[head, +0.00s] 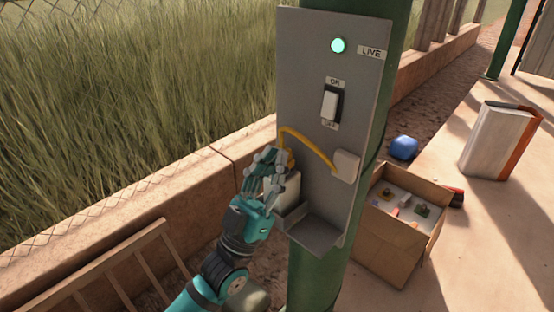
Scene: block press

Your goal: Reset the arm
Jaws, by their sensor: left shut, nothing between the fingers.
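My left gripper (264,172) is in front of the left edge of a grey panel (305,60) on a green post. It is shut and holds nothing. Behind and beside its fingers is a pale block-shaped part (291,190), partly hidden by the hand. A yellow cable (312,142) arcs from behind the fingers to a pale box (346,165) on the panel's right side. I cannot tell whether the fingers touch the pale part. The switch (330,104) sits between ON and OFF labels. My right gripper is not in view.
A grey tray (314,233) juts out at the panel's bottom. An open cardboard box (385,245) with small items stands at right, near a blue object (404,148) and a silver-and-orange case (493,140). A low wall (190,190) and wooden railing (110,265) lie at left.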

